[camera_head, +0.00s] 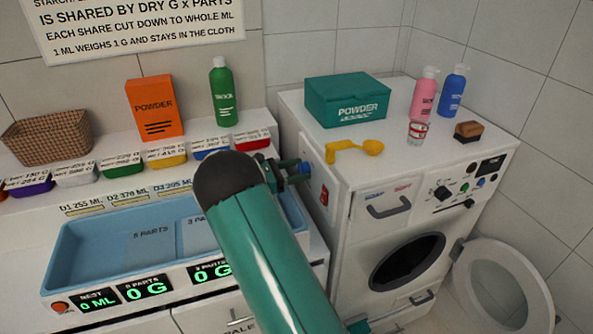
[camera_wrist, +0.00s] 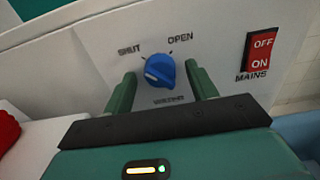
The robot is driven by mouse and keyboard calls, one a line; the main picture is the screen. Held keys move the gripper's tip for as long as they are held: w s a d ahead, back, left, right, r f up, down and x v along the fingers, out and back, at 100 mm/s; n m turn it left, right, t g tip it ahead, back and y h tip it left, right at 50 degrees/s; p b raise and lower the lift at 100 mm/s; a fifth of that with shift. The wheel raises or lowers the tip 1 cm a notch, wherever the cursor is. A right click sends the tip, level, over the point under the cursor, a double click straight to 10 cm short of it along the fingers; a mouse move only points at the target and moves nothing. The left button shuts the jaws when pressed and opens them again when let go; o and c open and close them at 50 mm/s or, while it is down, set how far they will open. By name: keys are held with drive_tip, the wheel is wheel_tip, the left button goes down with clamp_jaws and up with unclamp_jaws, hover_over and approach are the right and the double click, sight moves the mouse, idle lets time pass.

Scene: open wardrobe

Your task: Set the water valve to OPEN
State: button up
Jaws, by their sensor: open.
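The water valve is a round blue knob (camera_wrist: 160,69) on the washer's white side panel. SHUT is printed at its upper left and OPEN at its upper right. A white mark on the knob lies at its left side, on the SHUT side and away from OPEN. My gripper (camera_wrist: 161,76) is open, with one green finger on each side of the knob. I cannot tell whether either finger touches it. In the head view my gripper (camera_head: 293,173) is at the washer's left side, and my arm hides part of that area.
A red MAINS switch (camera_wrist: 260,52) sits right of the knob. On the washer top are a teal powder box (camera_head: 347,98), a yellow scoop (camera_head: 356,148), bottles and a brush (camera_head: 468,131). A blue basin (camera_head: 95,240) stands left. The washer door (camera_head: 505,285) hangs open.

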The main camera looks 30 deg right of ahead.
drive_tip(key=shift+s, duration=0.1)
drive_tip(key=c, duration=1)
drive_tip(key=shift+a+m, duration=0.1)
drive_tip(key=shift+m, duration=8.8)
